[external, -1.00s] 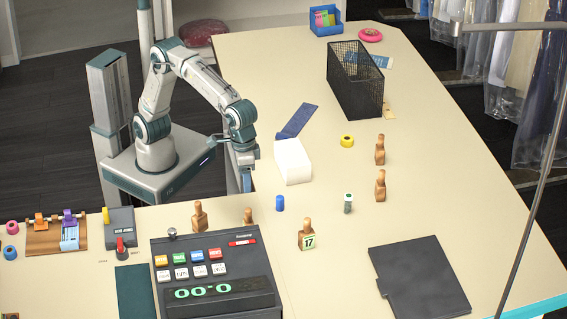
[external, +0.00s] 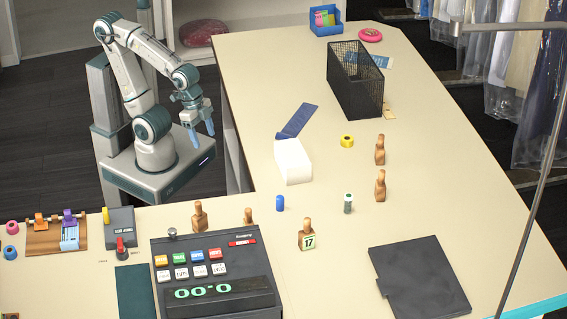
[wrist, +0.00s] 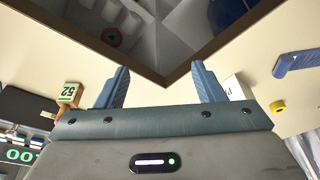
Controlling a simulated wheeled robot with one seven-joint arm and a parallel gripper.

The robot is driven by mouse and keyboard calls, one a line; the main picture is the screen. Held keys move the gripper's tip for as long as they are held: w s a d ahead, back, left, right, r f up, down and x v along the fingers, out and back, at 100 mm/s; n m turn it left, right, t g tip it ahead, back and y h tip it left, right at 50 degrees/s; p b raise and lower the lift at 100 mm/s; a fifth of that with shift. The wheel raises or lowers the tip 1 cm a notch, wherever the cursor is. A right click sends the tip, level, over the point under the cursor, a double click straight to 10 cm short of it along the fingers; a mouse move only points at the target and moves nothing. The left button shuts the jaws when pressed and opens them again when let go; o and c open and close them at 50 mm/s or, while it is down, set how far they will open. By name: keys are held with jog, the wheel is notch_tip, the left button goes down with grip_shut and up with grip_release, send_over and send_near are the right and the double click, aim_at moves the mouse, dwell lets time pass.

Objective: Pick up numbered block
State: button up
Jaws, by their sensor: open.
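A wooden block with a knob and a plate numbered 17 (external: 307,236) stands upright on the counter, right of the grey console. In the wrist view a block with a green-edged plate reading 52 (wrist: 68,97) shows left of my fingers. My gripper (external: 203,133) is open and empty, raised above my base, left of the counter and away from all blocks. Its blue fingers also show spread in the wrist view (wrist: 160,70).
The grey console (external: 215,270) fills the near counter. A black mesh basket (external: 355,82) stands farther back. A dark slab (external: 420,278) lies at right.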

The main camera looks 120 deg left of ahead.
jog(key=shift+c, duration=0.9)
